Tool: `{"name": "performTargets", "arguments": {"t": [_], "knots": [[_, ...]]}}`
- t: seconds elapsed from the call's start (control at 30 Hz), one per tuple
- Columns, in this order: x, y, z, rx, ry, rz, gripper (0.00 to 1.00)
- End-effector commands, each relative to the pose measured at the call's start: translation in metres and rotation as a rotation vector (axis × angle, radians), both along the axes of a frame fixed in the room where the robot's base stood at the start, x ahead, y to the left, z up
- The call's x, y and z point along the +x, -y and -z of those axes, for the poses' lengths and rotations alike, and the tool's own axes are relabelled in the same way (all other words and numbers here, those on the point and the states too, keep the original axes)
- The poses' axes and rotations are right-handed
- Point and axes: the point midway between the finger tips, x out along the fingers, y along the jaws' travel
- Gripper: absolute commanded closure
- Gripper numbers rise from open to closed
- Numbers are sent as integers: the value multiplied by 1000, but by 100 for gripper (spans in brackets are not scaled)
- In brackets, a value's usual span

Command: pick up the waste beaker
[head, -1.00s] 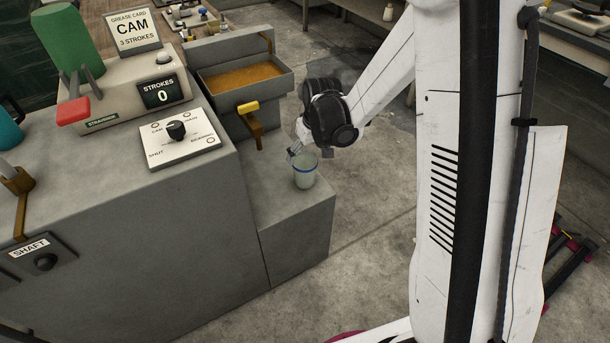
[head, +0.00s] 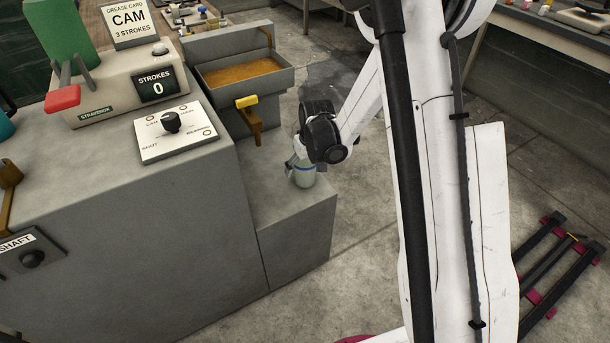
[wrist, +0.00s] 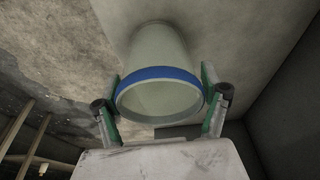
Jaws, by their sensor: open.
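The waste beaker (head: 304,178) is a small pale cup with a blue band near its rim. It stands upright on the low grey ledge below the tap. My gripper (head: 297,167) is at the beaker and partly covers its upper part in the head view. In the wrist view the beaker (wrist: 160,75) fills the middle, with its open rim towards the camera. My gripper (wrist: 160,108) is open, with one green-padded finger on each side of the rim. Whether either finger touches the beaker I cannot tell.
A yellow-handled tap (head: 250,118) sticks out from a grey trough (head: 245,78) of brown liquid, just left of my gripper. A dial plate (head: 176,132) and a strokes display (head: 158,88) are on the machine top. The ledge (head: 290,235) is otherwise clear.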

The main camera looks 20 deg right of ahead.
Motion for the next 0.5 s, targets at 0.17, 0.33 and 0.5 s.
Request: {"name": "performTargets", "arguments": {"t": [0.17, 0.33, 0.5], "knots": [[0, 0, -1, 0, 0, 0, 24], [0, 0, -1, 0, 0, 0, 46], [0, 0, -1, 0, 0, 0, 69]]}}
